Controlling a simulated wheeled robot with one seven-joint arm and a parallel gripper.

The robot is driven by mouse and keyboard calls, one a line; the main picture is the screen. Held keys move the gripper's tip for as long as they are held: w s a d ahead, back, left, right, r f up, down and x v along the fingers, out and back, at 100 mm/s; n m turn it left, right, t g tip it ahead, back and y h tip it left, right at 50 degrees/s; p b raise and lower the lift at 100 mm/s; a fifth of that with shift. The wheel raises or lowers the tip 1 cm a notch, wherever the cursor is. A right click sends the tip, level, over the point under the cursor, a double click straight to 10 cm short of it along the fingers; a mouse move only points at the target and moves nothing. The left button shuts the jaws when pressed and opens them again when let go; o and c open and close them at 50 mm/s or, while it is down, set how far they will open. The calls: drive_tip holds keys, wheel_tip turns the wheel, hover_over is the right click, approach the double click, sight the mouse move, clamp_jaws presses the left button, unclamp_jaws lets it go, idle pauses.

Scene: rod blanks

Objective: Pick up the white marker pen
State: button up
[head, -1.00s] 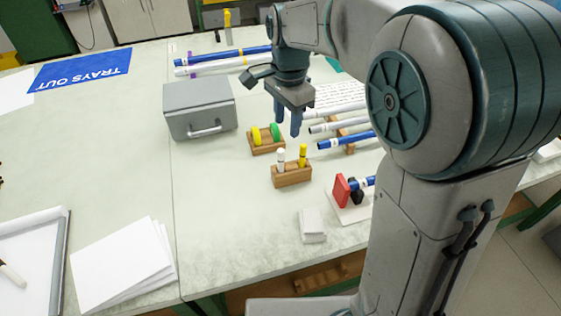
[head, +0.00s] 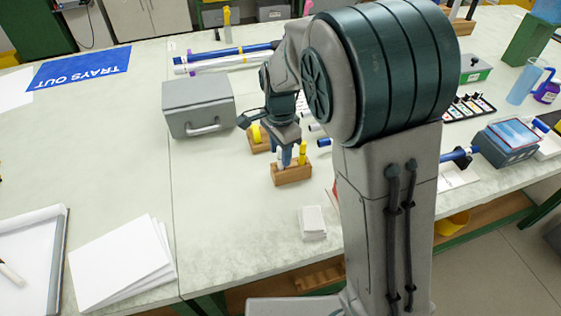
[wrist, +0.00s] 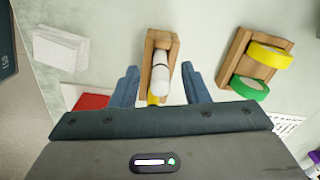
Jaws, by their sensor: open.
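The white marker pen (wrist: 161,72) stands upright in a small wooden block (head: 291,175), beside a yellow marker (head: 302,152). My gripper (head: 284,161) is open over the block, pointing down. In the wrist view my two fingers are on either side of the white marker, with gaps between it and each finger, and my gripper (wrist: 160,70) is empty. The yellow marker (wrist: 153,99) shows only in part there, close to the gripper body. In the head view the fingers mostly hide the white marker.
A wooden holder with yellow and green tape rolls (wrist: 267,55) stands nearby. A grey case (head: 199,106) is behind left, a white card stack (head: 312,222) in front. A red item (wrist: 92,101) lies near the block. Another pen (head: 12,275) lies on the tray at far left.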

sight(280, 163)
drive_tip(key=shift+f, duration=1.25)
clamp_jaws()
drive_tip(key=shift+r, duration=0.15)
